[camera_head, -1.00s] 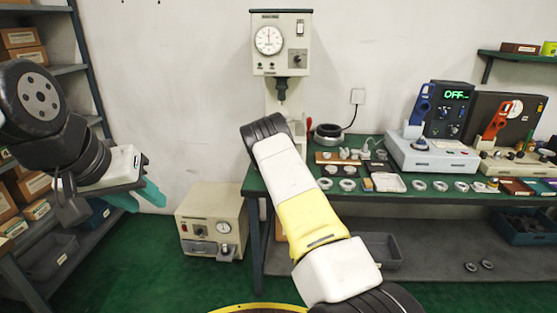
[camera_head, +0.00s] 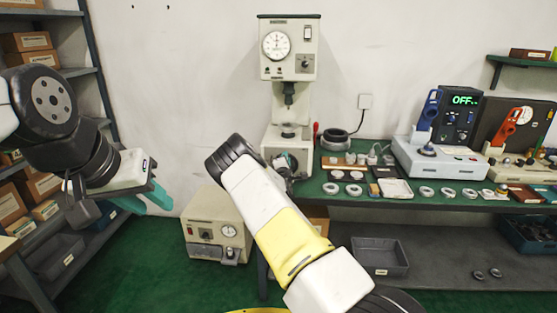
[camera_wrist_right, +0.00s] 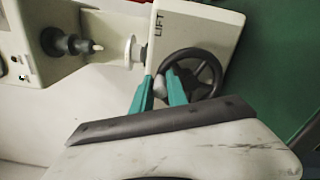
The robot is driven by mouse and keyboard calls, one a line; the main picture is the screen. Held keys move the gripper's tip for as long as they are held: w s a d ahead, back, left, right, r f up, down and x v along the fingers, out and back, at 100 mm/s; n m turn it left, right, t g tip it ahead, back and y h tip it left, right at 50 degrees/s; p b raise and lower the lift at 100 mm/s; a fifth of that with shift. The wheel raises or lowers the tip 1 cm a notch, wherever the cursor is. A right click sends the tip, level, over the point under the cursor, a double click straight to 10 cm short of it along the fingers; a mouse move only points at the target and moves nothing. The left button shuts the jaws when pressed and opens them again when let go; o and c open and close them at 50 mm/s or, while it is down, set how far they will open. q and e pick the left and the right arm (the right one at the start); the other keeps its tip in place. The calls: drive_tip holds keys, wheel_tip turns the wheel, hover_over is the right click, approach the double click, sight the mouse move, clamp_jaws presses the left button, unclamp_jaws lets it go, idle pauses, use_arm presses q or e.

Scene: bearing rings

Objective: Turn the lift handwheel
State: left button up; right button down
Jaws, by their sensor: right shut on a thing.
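The hardness tester (camera_head: 289,45) stands at the left end of the green bench. In the right wrist view its base carries the word LIFT beside a black spoked handwheel (camera_wrist_right: 207,74). The teal fingers of my right gripper (camera_wrist_right: 160,88) are shut on the handwheel's grey handle (camera_wrist_right: 160,84) at the rim's near side. In the head view my right gripper (camera_head: 283,168) is at the front of the tester's base, and my forearm hides part of that area. My left gripper (camera_head: 148,200) hangs at the left, away from the bench, with its teal fingers apart and empty.
Several rings (camera_head: 352,190) and small parts lie on the bench to the right of the tester. Two instruments with blue and orange levers stand further right. A beige box (camera_head: 217,226) is on the floor at the left. Shelves (camera_head: 75,72) stand near my left arm.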

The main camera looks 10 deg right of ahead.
drive_tip(key=shift+a, duration=0.2)
idle(0.3)
drive_tip(key=c, duration=1.3)
unclamp_jaws()
drive_tip(key=shift+s, duration=0.1)
drive_tip(key=v, duration=0.7)
drive_tip(key=shift+s+a, duration=0.1)
drive_tip(key=shift+s, duration=0.2)
